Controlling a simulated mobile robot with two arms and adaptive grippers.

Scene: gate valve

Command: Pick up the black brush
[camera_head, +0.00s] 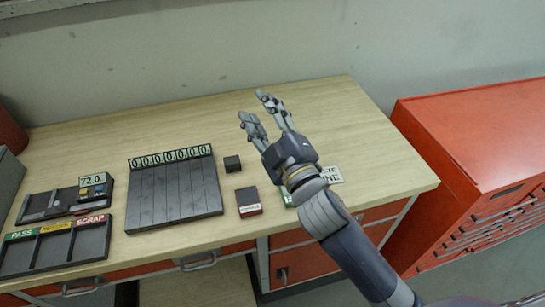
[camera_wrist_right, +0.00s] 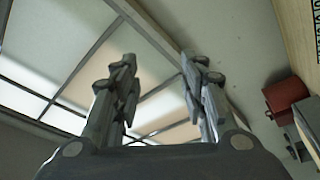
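I cannot pick out a black brush for certain in either view. A small black block (camera_head: 232,163) lies on the wooden workbench (camera_head: 110,130), left of my right gripper. My right gripper (camera_head: 254,106) is raised over the bench with its fingers apart and nothing between them. In the right wrist view its two fingers (camera_wrist_right: 158,58) also stand apart and empty, pointing up toward the ceiling windows. My right arm hides part of the bench's front right area. My left gripper is not in view.
A dark grooved plate with a digit display (camera_head: 175,190), a dark red box (camera_head: 248,201), a gauge reading 72.0 (camera_head: 65,199) and a PASS/SCRAP tray (camera_head: 55,246) stand on the bench. A partly covered sign (camera_head: 331,174) lies by my wrist. A red cabinet (camera_head: 480,140) stands right. The bench's back is clear.

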